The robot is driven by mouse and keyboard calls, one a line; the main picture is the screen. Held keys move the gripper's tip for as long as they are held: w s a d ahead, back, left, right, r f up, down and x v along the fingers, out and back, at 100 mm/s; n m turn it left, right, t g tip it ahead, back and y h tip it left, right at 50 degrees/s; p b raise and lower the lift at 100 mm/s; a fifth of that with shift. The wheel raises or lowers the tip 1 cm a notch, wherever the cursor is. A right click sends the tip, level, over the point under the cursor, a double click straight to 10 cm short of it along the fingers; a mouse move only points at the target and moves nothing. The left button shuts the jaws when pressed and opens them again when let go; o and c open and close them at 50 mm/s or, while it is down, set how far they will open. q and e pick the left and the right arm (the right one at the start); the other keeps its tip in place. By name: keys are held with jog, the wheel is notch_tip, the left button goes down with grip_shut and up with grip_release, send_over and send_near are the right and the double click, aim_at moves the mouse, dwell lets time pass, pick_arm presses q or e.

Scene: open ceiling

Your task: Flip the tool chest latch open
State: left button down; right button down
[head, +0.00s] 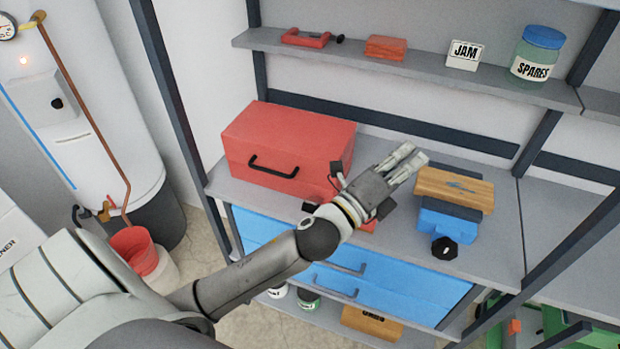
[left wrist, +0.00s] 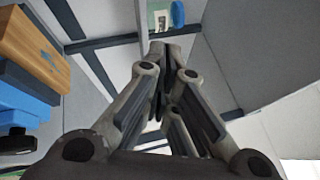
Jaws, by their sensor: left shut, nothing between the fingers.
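The red tool chest (head: 285,140) stands closed on the left of the workbench top, with a black handle (head: 273,167) on its front. I cannot make out a latch; the chest's lower right front is partly hidden by my left wrist. My left gripper (head: 414,158) is shut and empty. It is above the bench, right of the chest and apart from it, with its fingers pointing right, away from the chest. In the left wrist view its fingers (left wrist: 168,55) are together, and the chest does not show there. My right gripper is not in view.
A shelf above holds a jar (head: 535,57), a JAM sign (head: 464,55) and red items. Blue drawers (head: 390,290) are below.

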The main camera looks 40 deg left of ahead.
pick_arm(q)
jog(key=s+d+r+m+g+h, duration=0.2)
jog(key=d+m+g+h, duration=0.4)
jog(key=m, duration=0.8)
jog(key=s+d+r+m+g+h, duration=0.2)
jog(key=d+m+g+h, duration=0.45)
jog(key=m, duration=0.85)
jog(key=m+g+y, duration=0.7)
jog(key=m+y, duration=0.9)
jog(key=y, duration=0.2)
send_near(314, 204)
jog(key=w+a+r, duration=0.2)
jog(key=w, duration=0.1)
jog(key=shift+a+r, duration=0.25)
jog(key=shift+a, duration=0.3)
notch_tip(314, 204, down, 9)
jog(key=p, duration=0.3)
jog(key=shift+r+p, duration=0.15)
jog(key=shift+p, duration=0.2)
jog(key=shift+f, duration=0.6)
